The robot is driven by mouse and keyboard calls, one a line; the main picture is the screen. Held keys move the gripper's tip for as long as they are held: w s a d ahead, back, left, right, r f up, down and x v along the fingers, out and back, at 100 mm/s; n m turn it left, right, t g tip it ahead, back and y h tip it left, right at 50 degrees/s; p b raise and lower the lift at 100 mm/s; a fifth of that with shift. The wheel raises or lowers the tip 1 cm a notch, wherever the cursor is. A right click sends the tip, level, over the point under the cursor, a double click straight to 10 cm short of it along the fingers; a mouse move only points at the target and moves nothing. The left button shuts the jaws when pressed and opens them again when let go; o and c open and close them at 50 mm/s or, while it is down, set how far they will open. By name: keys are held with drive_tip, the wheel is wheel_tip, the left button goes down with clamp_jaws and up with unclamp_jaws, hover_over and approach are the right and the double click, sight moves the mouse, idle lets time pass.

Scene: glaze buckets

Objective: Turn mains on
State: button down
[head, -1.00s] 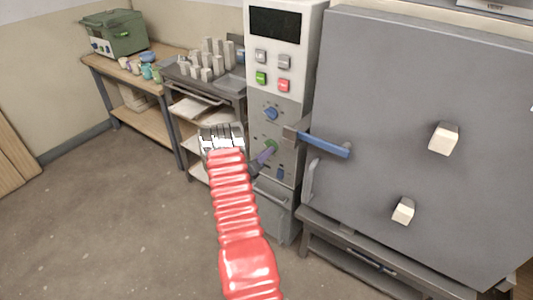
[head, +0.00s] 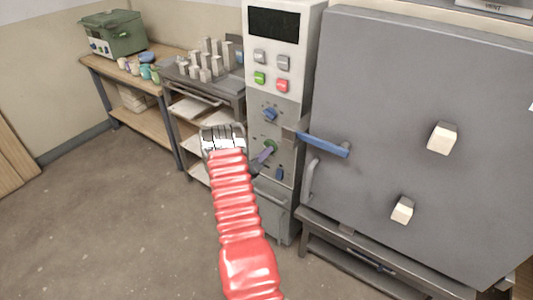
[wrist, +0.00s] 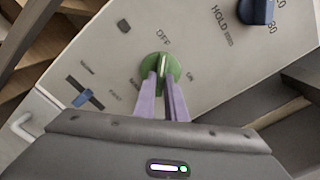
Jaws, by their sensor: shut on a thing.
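The green mains knob (wrist: 173,64) is on the kiln's control panel (wrist: 120,60), with OFF printed above it and ON to its right in the wrist view. Its raised ridge points up, roughly at OFF. My gripper (wrist: 163,80) has its two purple fingers closed on the knob's ridge from below. The label left of the fingers is partly hidden. In the head view the knob (head: 271,146) shows small, with my purple fingers (head: 264,153) against it.
A blue knob (head: 270,114) sits above the green one, and a small blue slider (wrist: 82,98) below. A rack with grey posts (head: 207,62) and a wooden bench (head: 150,120) stand left. The floor in front is clear.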

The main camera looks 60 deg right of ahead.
drive_tip(key=shift+a+f, duration=0.1)
drive_tip(key=shift+a, duration=0.15)
drive_tip(key=shift+m, duration=0.3)
drive_tip(key=shift+w+m, duration=0.15)
drive_tip(key=shift+m, duration=2.7)
drive_tip(key=shift+w+m, duration=0.15)
drive_tip(key=shift+m, duration=2.75)
drive_tip(key=shift+w+m, duration=0.15)
drive_tip(key=shift+m, duration=2.7)
drive_tip(key=shift+f, duration=0.1)
drive_tip(key=c, duration=1.8)
unclamp_jaws()
